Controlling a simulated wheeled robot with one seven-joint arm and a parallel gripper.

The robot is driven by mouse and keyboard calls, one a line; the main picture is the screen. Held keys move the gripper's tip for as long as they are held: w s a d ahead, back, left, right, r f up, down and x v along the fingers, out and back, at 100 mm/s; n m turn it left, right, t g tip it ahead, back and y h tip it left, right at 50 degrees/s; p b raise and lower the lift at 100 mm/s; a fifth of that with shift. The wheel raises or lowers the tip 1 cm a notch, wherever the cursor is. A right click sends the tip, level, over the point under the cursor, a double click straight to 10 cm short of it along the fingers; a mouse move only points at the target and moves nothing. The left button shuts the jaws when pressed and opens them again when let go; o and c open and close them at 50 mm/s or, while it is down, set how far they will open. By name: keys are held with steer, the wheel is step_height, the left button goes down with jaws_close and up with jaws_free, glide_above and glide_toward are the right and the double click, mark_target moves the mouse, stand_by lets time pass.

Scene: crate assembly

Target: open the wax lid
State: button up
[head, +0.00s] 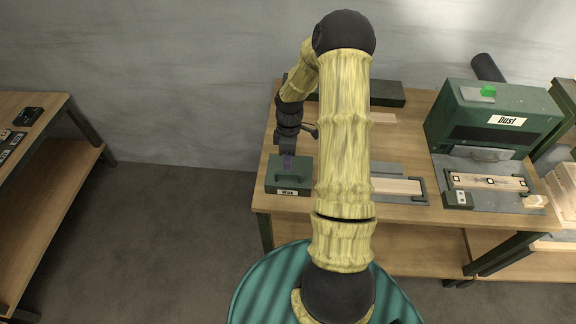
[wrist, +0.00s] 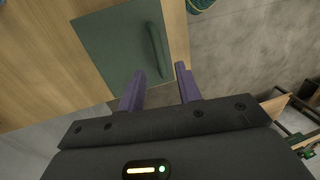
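The wax box, a small dark green box with a label reading "Wax" (head: 288,191), stands at the left end of the workbench. Its green lid (wrist: 112,45) is shut and has a raised bar handle (wrist: 158,50), also seen in the head view (head: 290,178). My gripper (wrist: 160,69) is open, with two purple fingers spread apart and nothing held. In the head view my gripper (head: 288,162) is just above the lid. In the wrist view the handle's near end lies between the fingertips; whether they straddle it at its height I cannot tell.
The workbench (head: 262,195) carries a green "Dust" machine (head: 465,105) at right and fixtures with wooden strips (head: 398,186) in the middle. My arm hides part of the bench. A side table (head: 55,110) stands at far left, with open floor between.

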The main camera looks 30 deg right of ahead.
steer(key=shift+s+a+f+p, duration=0.15)
steer(key=shift+s+f+p, duration=0.1)
steer(key=shift+f, duration=0.9)
steer(key=shift+s+a+f+p, duration=0.1)
steer(key=shift+f+p, duration=0.15)
steer(key=shift+f, duration=0.85)
steer(key=shift+c, duration=0.4)
jaws_close()
